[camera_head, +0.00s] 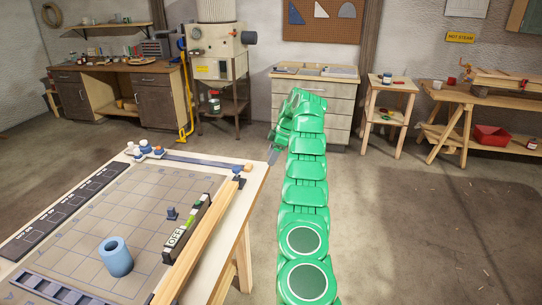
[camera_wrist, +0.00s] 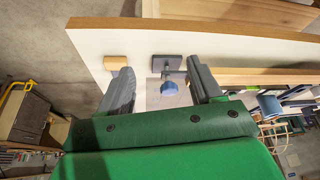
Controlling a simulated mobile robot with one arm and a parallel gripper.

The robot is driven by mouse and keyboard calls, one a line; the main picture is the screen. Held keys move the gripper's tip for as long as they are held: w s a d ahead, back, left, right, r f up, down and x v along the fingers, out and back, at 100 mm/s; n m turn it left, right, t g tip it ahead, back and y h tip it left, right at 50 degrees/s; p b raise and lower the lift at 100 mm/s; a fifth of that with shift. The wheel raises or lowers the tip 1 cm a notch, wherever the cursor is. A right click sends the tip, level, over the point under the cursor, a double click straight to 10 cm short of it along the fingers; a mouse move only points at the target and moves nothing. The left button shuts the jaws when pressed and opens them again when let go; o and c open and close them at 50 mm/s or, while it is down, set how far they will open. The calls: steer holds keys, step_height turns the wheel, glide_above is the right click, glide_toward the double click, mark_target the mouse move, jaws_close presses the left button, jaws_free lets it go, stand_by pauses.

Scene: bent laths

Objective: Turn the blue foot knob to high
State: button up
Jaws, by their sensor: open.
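A small blue knob (camera_wrist: 169,88) shows between my finger tips in the wrist view, beside a dark square plate (camera_wrist: 166,64) on a pale surface. I cannot tell from this view how it is set. In the head view a small blue piece (camera_head: 238,169) sits near the bench's far right corner; it may be the same knob. My gripper (camera_wrist: 159,70) is open, one grey finger on each side of the knob, with nothing held. In the head view my gripper (camera_head: 275,153) is near that corner, partly hidden by my green arm.
A wooden block (camera_wrist: 115,62) lies left of the plate. The floor right is clear.

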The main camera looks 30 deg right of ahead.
steer(key=m+t+h, duration=0.2)
steer(key=m+h, duration=0.4)
steer(key=m, duration=1.2)
glide_toward(236, 168)
steer(key=shift+x, duration=4.2)
steer(key=c, duration=1.1)
steer(key=shift+o, duration=0.2)
